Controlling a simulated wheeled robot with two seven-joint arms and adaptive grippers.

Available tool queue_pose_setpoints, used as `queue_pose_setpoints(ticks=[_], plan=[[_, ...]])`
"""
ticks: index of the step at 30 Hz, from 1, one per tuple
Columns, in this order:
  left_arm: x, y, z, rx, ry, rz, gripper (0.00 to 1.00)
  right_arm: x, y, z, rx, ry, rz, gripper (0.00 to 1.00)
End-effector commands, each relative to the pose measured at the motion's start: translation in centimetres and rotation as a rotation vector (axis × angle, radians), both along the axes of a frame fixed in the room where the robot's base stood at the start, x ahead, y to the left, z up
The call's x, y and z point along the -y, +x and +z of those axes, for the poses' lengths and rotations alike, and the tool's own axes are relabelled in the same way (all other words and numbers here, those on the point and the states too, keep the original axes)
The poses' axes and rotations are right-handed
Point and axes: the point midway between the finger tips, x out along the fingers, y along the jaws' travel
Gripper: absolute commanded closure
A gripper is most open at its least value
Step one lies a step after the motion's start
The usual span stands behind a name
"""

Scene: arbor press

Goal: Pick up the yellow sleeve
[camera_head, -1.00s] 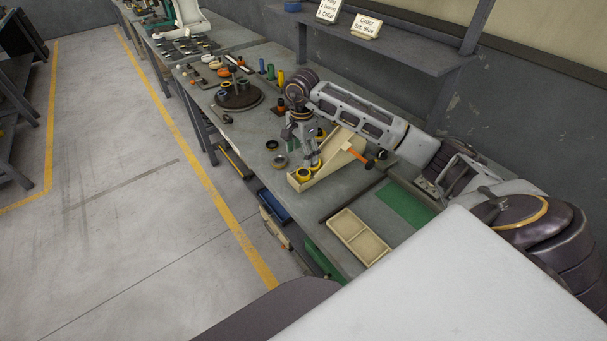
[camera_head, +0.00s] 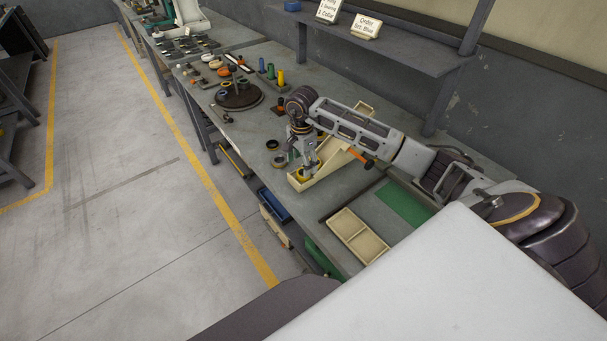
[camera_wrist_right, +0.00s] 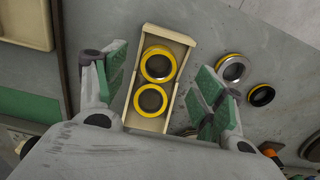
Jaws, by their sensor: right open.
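Two yellow rings with dark centres, the sleeve-like parts here, lie in a narrow cream chute (camera_wrist_right: 149,36). The upper ring (camera_wrist_right: 143,70) and the lower ring (camera_wrist_right: 163,101) sit side by side in the right wrist view. In the head view the chute (camera_head: 318,178) stands on the bench, with its yellow parts (camera_head: 302,174) partly hidden by my gripper. My right gripper (camera_head: 304,163) is open above the chute's low end. In the wrist view its green-padded fingers (camera_wrist_right: 160,78) stand either side of the chute, apart from the rings. My left gripper is not seen.
A round turntable (camera_head: 239,100) and upright coloured cylinders, one yellow (camera_head: 281,77), stand farther back.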

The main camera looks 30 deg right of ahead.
Motion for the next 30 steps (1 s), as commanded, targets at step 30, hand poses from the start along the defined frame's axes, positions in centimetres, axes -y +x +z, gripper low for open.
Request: queue_pose_setpoints(ticks=[30], plan=[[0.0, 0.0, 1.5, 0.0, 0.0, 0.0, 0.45, -0.1, 0.0, -4.3, 0.0, 0.0, 0.0, 0.31]])
